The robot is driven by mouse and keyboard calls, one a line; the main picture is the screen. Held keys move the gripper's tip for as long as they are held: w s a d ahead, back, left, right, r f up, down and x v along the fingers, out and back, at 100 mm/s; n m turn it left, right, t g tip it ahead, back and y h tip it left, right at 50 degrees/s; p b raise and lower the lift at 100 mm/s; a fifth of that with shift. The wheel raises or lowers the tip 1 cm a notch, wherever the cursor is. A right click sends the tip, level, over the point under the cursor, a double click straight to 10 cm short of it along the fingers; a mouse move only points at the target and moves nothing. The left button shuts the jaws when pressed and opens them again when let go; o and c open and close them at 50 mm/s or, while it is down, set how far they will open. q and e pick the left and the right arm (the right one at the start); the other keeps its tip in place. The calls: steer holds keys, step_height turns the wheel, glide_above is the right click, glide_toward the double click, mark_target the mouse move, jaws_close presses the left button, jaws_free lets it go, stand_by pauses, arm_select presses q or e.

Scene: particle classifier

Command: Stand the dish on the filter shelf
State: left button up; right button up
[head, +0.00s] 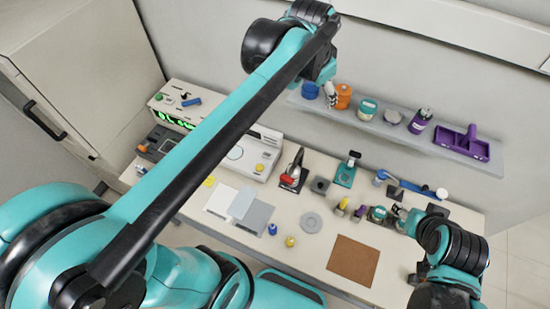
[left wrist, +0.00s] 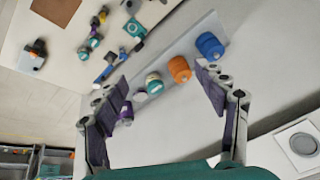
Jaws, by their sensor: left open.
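A pale wall shelf (head: 440,140) runs along the back wall above the table. A small round grey dish (head: 392,117) lies on it between a teal jar (head: 367,109) and a purple bottle (head: 420,121). In the left wrist view the dish (left wrist: 140,95) is partly crowded by its neighbours. My left gripper (left wrist: 160,80) is open and empty, its fingers spread either side of the shelf items in that view, apart from them. In the head view my arm largely hides it. My right arm is at the lower right; its finger state is unclear.
An orange jar (head: 343,96) and a blue container (head: 310,90) stand on the shelf's left part, a purple tray (head: 462,143) at its right. Below, the table holds machines, small bottles, a grey disc (head: 311,222) and a brown mat (head: 353,260). A cabinet stands left.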

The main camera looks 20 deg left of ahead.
arm_select(q)
steer(key=s+a+f+n+t, duration=0.1)
steer(key=s+a+f+n, duration=0.1)
steer(key=s+f, duration=0.4)
steer(key=s+a+f+n+t, duration=0.1)
steer(key=s+f+n, duration=0.3)
steer(key=s, duration=0.6)
step_height(320, 180, down, 2)
steer(key=shift+s+a+f, duration=0.1)
steer(key=shift+s+a, duration=0.1)
steer(key=shift+a, duration=0.3)
step_height(320, 180, down, 36)
steer(key=b, duration=3.6)
